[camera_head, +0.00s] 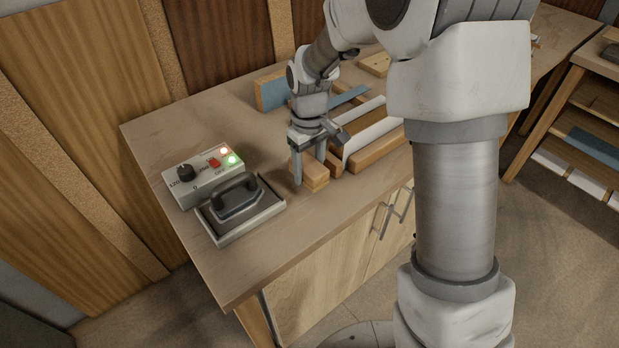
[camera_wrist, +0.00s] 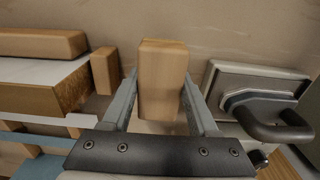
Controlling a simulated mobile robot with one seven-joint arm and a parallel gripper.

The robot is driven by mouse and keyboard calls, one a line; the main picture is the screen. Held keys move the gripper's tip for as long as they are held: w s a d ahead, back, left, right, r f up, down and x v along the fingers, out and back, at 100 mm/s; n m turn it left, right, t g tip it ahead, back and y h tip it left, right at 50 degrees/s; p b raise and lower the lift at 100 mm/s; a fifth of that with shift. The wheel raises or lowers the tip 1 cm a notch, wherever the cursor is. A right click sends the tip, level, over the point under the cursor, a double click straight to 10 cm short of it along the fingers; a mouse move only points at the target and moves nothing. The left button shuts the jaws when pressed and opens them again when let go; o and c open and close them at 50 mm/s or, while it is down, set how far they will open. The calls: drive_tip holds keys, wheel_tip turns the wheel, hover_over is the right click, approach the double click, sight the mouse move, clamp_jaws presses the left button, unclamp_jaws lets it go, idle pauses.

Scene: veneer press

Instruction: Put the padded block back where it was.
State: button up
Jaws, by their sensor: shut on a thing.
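My gripper (camera_head: 309,170) points down over the front part of the bench, between the iron and the stacked wood pieces. It is shut on a light wooden block (camera_wrist: 163,82), which I take to be the padded block; no padding shows. In the wrist view the block sits upright between the two fingers (camera_wrist: 160,76). In the head view the block (camera_head: 316,183) shows low between the fingers, close to the bench top. I cannot tell whether it touches the bench.
An iron (camera_head: 238,200) on its metal plate and a control box (camera_head: 200,175) with lit lamps stand left of my gripper. A small wood block (camera_wrist: 105,71), a long bar (camera_wrist: 40,42) and a white-topped panel (camera_wrist: 45,96) lie close on the other side. Bare bench (camera_head: 275,250) lies in front.

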drive_tip(key=shift+f, duration=1.75)
drive_tip(key=shift+f, duration=0.2)
drive_tip(key=o, duration=1.4)
drive_tip(key=shift+r, duration=0.1)
